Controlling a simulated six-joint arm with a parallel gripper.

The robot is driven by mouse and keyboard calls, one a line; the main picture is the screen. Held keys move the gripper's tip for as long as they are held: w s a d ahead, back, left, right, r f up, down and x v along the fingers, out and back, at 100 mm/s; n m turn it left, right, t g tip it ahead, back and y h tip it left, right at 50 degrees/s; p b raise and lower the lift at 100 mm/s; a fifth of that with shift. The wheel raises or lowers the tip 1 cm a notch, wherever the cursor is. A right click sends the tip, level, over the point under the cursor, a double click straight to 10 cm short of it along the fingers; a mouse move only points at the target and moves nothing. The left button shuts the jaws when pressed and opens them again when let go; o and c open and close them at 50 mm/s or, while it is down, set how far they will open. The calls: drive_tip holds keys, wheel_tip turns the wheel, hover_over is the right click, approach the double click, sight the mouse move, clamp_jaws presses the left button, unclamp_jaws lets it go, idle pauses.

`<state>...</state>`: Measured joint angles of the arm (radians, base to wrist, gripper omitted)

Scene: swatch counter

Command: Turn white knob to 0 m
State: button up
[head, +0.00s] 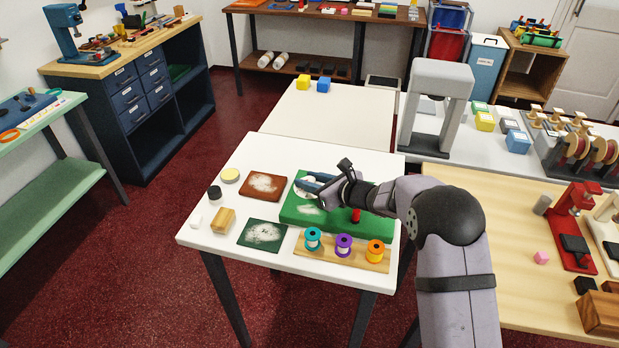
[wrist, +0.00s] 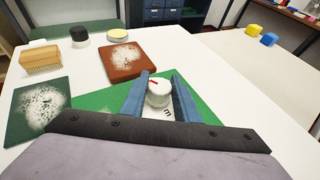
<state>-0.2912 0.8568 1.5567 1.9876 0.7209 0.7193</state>
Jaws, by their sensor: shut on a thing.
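The white knob (wrist: 158,96) stands on the green board (wrist: 95,101) in the wrist view, with a short red mark on its far upper edge. My gripper (wrist: 161,80) has its two blue fingers on either side of the knob and is shut on it. In the head view my gripper (head: 308,182) is over the far left part of the green board (head: 297,219) and hides the white knob. A red knob (head: 356,215) sits nearer the right.
A brown swatch (head: 264,186), a dark green swatch (head: 262,234), a brush (head: 223,220) and small round pots lie left of the board. A wooden rack (head: 328,256) with teal, purple and orange spools stands in front. Yellow and blue cubes sit on the table behind.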

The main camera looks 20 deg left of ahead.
drive_tip(key=n+g+y, duration=0.1)
drive_tip(key=n+g, duration=0.2)
drive_tip(key=shift+p, duration=0.4)
drive_tip(key=shift+f+n+g+y+b, duration=0.1)
drive_tip(key=shift+n+g+y+b, duration=0.2)
drive_tip(key=shift+n+g+b, duration=1)
drive_tip(key=shift+n+g, duration=0.4)
drive_tip(key=shift+g, duration=0.4)
drive_tip(key=shift+r, duration=0.2)
drive_tip(key=o, duration=1.1)
drive_tip(key=shift+c, duration=0.2)
drive_tip(key=shift+d, duration=0.1)
drive_tip(key=shift+b+v, duration=0.85)
drive_tip(key=shift+v, duration=2.75)
